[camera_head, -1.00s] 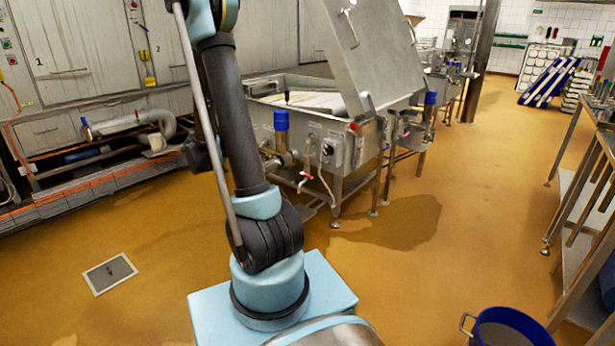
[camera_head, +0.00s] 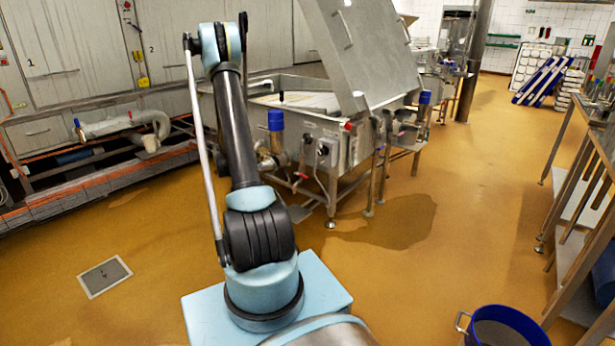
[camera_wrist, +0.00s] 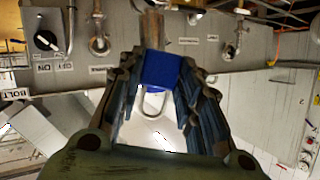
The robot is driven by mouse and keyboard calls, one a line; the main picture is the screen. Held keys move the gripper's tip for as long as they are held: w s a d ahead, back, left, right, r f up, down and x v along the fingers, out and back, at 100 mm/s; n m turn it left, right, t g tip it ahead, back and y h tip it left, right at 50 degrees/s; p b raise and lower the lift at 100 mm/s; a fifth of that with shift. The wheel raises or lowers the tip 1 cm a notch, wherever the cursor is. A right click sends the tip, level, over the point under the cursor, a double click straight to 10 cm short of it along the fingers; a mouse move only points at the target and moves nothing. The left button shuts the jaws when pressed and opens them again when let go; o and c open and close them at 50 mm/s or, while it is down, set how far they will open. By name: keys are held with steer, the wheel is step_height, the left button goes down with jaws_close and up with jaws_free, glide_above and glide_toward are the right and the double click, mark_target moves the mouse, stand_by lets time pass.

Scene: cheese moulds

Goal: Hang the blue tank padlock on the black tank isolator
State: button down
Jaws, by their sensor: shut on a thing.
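In the wrist view my gripper (camera_wrist: 160,88) is shut on the blue padlock (camera_wrist: 163,70). Its blue body sits between the two fingers, and its silver shackle (camera_wrist: 153,104) shows below the body in this upside-down picture. The black tank isolator (camera_wrist: 46,40) is a round knob with a pale mark at the upper left of the wrist view, beside upside-down ON and OFF labels. The padlock is apart from it. In the head view the isolator (camera_head: 323,150) is on the tank's front panel. My gripper is not discernible there.
The steel tank (camera_head: 345,180) has a raised lid (camera_head: 355,45) and pipes with blue caps (camera_head: 276,121). A blue bucket (camera_head: 503,325) and a steel table (camera_head: 575,200) stand at the right. The floor between is clear, with a dark wet patch.

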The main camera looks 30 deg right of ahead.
steer(key=s+d+f+m+g+h, duration=0.1)
steer(key=s+d+f+g, duration=0.1)
steer(key=d+f, duration=0.6)
steer(key=s+d+f+m+g+h, duration=0.1)
steer(key=s+d+f+g+h, duration=0.15)
steer(key=d, duration=0.95)
steer(key=s+d+f+g+h, duration=0.1)
steer(key=s+d+f, duration=0.1)
steer(key=d+f, duration=0.6)
steer(key=w+d, duration=0.4)
steer(key=d, duration=0.7)
steer(key=shift+f, duration=0.2)
steer(key=shift+d+m, duration=0.15)
steer(key=shift+m, duration=0.15)
steer(key=c, duration=1.1)
jaws_free()
steer(key=shift+o, duration=0.2)
